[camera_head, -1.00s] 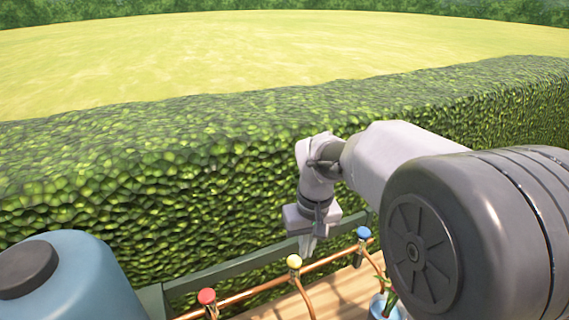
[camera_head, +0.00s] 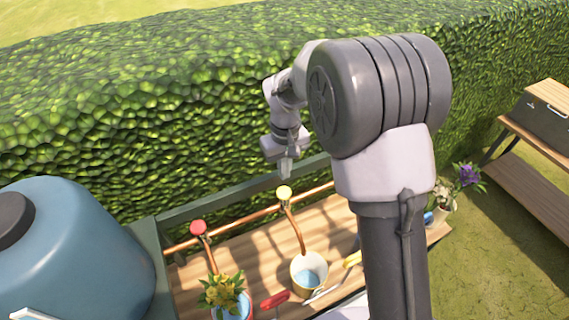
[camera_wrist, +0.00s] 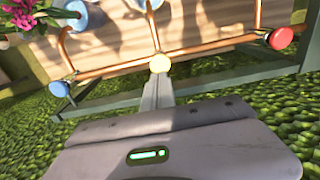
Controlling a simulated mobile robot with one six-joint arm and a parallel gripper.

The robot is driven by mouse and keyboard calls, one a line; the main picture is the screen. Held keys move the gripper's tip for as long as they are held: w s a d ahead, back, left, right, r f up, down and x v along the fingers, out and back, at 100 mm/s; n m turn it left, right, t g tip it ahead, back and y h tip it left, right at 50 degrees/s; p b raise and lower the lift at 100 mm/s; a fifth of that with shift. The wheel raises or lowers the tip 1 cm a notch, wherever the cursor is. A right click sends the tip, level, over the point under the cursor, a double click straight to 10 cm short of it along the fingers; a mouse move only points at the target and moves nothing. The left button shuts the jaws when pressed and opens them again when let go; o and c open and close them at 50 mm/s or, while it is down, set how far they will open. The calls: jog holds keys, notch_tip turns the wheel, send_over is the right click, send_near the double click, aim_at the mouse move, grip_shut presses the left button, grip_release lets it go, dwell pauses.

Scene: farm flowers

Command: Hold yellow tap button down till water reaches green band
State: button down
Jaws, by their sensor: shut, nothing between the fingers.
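The yellow tap button (camera_head: 284,192) tops the middle tap on a copper pipe; it also shows in the wrist view (camera_wrist: 159,63). My gripper (camera_head: 286,173) is shut and empty, pointing down just above the yellow button. In the wrist view my closed fingertips (camera_wrist: 158,80) line up with the button; I cannot tell whether they touch it. A cream pot (camera_head: 296,268) stands below the yellow tap with blue water visible inside. No green band can be made out on it.
The red button (camera_head: 198,228) is to the left, above a yellow-flowered pot (camera_head: 222,292). The blue button (camera_wrist: 60,88) shows in the wrist view. A blue tank (camera_head: 85,255) stands left, a hedge (camera_head: 100,130) behind. Tools lie on the wooden bench (camera_head: 255,250).

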aim_at(284, 192)
notch_tip(284, 192, down, 7)
jog(key=shift+w+f+b, duration=0.1)
jog(key=shift+b, duration=0.6)
